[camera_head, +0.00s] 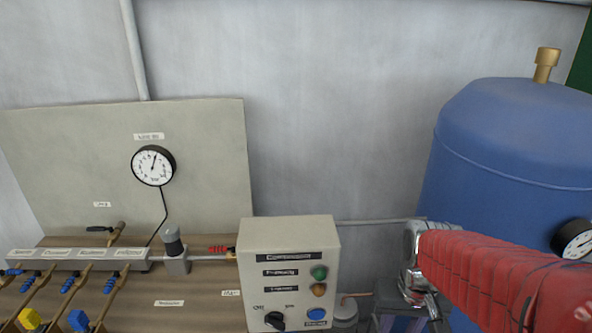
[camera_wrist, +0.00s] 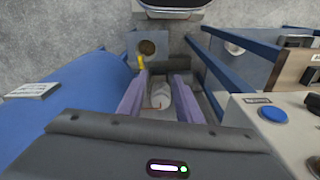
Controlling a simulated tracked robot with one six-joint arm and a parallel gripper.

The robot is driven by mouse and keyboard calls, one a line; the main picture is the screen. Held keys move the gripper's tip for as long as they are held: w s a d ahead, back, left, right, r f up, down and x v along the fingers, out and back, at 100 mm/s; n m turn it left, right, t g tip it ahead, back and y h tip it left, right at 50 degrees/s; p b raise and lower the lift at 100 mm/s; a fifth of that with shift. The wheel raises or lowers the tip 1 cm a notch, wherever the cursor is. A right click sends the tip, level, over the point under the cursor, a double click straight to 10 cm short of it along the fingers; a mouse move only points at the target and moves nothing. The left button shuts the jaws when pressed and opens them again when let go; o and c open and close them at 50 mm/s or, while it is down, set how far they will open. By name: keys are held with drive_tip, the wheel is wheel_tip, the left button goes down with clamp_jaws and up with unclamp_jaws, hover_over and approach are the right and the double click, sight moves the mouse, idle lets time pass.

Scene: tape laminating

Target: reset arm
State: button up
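My gripper shows in the wrist view (camera_wrist: 160,82) as two purple fingers standing apart, with a gap between them. A small pale rounded object (camera_wrist: 161,90) is seen through that gap, and nothing appears clamped. In the head view my arm, in a red sleeve, reaches in from the right to a silver wrist between the control box (camera_head: 289,237) and the blue tank (camera_head: 505,160).
The blue tank also fills the left of the wrist view (camera_wrist: 75,85), close to the fingers. The control box, with a blue button, is at right there. A gauge board (camera_head: 70,150) and a pipe manifold (camera_head: 75,263) with valves stand at left in the head view.

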drive_tip(key=s+a+r+t, duration=0.2)
drive_tip(key=s+r, duration=0.1)
drive_tip(key=r, duration=0.2)
drive_tip(key=s+a+r+n+t, duration=0.1)
drive_tip(key=s+a+r+t, duration=0.1)
drive_tip(key=r, duration=0.3)
drive_tip(key=shift+s+a+t, duration=0.25)
drive_tip(key=shift+s+t, duration=0.05)
drive_tip(key=shift+s, duration=0.3)
